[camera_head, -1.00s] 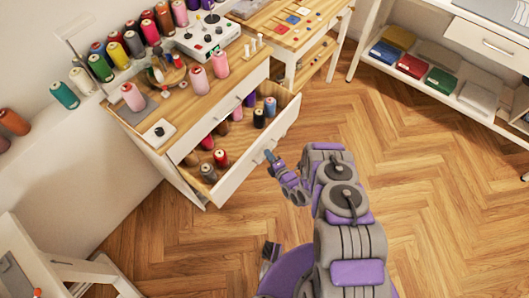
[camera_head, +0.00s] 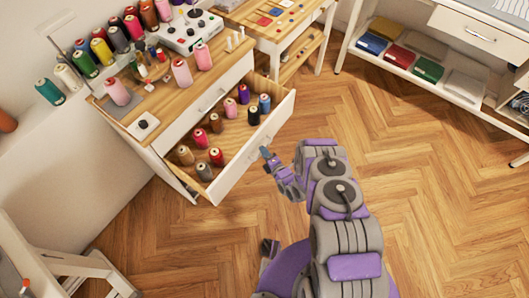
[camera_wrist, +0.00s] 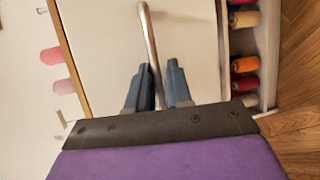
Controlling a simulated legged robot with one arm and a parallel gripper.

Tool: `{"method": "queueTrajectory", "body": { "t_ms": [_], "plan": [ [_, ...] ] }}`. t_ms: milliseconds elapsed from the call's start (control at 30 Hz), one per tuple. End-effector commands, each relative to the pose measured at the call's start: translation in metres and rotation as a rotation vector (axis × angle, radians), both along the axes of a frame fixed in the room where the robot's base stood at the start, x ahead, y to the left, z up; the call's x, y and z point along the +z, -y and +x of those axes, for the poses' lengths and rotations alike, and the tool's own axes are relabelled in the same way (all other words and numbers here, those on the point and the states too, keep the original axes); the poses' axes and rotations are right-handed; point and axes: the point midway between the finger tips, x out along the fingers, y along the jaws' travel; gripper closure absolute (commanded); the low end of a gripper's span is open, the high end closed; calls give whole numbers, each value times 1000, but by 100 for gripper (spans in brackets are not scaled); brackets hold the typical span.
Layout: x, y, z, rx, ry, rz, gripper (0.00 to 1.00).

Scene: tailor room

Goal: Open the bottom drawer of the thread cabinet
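The thread cabinet (camera_head: 172,128), white with a wooden top, stands at the upper left in the head view. Its upper drawer (camera_head: 205,103) is shut. The bottom drawer (camera_head: 250,152) is pulled well out, with several coloured thread spools standing inside. My gripper (camera_head: 266,153) is at the middle of the bottom drawer's front. In the wrist view, its two dark blue fingers (camera_wrist: 162,82) are close together around the metal drawer handle (camera_wrist: 150,40), which runs between them. The finger contact is partly hidden behind the gripper's dark body.
Spools and a control box (camera_head: 190,30) stand on and behind the cabinet top. A wooden-topped table (camera_head: 262,22) adjoins it at the back. A white shelf unit (camera_head: 405,72) is at the upper right, a white stool (camera_head: 62,262) at the lower left. The wooden floor (camera_head: 440,200) at right is clear.

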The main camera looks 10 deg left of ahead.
Motion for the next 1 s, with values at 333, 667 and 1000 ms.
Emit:
{"method": "queueTrajectory", "body": {
  "t_ms": [333,667,1000],
  "plan": [
    [3,0,0,2,5,5,65],
    [10,20,-21,-1,4,3,65],
    [21,74,-75,-4,0,0,65]
  ]
}}
